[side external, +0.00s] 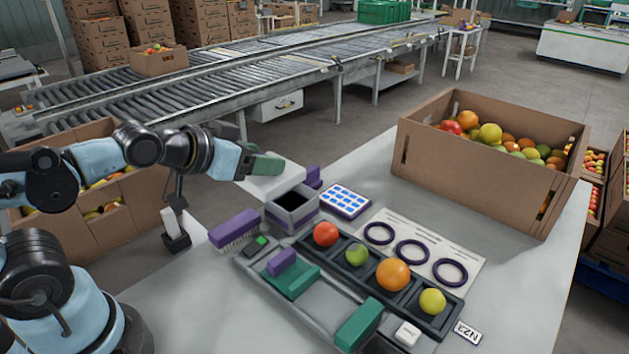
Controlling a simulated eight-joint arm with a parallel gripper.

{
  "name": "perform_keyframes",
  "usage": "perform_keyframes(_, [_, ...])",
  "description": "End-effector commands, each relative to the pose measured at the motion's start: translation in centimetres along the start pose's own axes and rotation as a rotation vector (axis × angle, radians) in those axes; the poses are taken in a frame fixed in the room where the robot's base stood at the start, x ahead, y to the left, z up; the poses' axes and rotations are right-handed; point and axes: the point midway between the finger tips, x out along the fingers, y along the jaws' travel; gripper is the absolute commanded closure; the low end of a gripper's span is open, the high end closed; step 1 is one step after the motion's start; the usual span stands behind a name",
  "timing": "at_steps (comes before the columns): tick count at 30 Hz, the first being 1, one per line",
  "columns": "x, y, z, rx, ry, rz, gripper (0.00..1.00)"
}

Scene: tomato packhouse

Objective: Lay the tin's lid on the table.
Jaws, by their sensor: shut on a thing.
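The tin (292,212) is a square grey box with a purplish band, standing open on the table with its dark inside showing. My gripper (262,168), with green finger pads, is shut on the tin's lid (275,184), a pale flat square piece. The lid is held just behind and left of the tin, apart from its opening. Its height over the table (220,300) is hard to tell. The far finger is mostly hidden.
A blue-and-white grid card (345,201) lies right. A dark tray (410,296) holds fruit. A cardboard crate (480,180) stands far right. The table's front left is bare.

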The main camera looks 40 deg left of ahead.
Motion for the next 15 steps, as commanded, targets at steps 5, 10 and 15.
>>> perform_keyframes(5, [0.7,2.5,-0.8,0.010,-0.022,0.014,0.68])
perform_keyframes(10, [1.2,5.0,-1.8,0.012,-0.020,0.009,0.68])
perform_keyframes(15, [1.4,6.7,-2.6,0.006,-0.002,0.002,0.68])
